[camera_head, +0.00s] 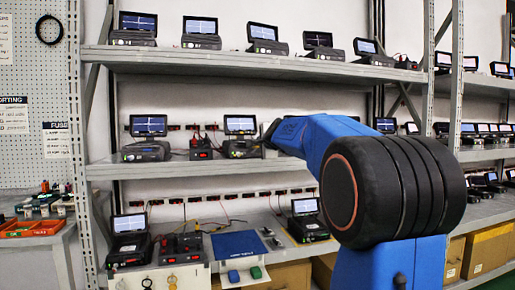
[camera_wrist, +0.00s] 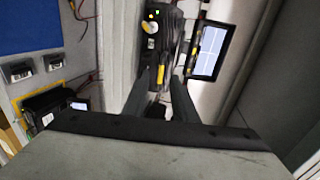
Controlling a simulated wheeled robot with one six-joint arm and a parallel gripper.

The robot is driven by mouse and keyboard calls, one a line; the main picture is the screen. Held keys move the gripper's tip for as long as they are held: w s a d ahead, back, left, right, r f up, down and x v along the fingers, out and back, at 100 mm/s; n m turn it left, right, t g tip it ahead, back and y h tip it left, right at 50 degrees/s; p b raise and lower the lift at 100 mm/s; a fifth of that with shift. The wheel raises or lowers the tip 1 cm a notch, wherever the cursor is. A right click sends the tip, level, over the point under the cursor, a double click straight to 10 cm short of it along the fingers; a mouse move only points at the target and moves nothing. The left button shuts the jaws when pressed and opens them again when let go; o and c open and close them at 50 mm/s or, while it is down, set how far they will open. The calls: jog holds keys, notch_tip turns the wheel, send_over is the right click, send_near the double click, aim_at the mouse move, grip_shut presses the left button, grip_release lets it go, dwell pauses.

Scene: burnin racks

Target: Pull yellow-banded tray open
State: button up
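My gripper (camera_wrist: 161,82) is open in the wrist view, its two dark fingers apart. A dark instrument (camera_wrist: 153,40) lies ahead of and between the fingers, with a yellow piece (camera_wrist: 160,75) on its face near the fingertips, a white knob and a green light. I cannot tell whether the fingers touch it. Its lit screen (camera_wrist: 208,50) is to the right. In the head view an instrument (camera_head: 240,126) stands on the middle shelf beside my gripper's end, partly hidden by my blue arm. I cannot tell for certain which part is the yellow-banded tray.
The middle shelf edge (camera_head: 180,168) runs below the arm. On the lower shelf are a blue mat (camera_head: 238,242) and an instrument (camera_head: 308,222) with yellow edging at its base. Another instrument (camera_head: 143,140) stands left on the middle shelf. Cartons (camera_head: 487,248) sit below right.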

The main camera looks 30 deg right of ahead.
jog(key=shift+x, duration=1.25)
grip_shut()
dwell(0.6)
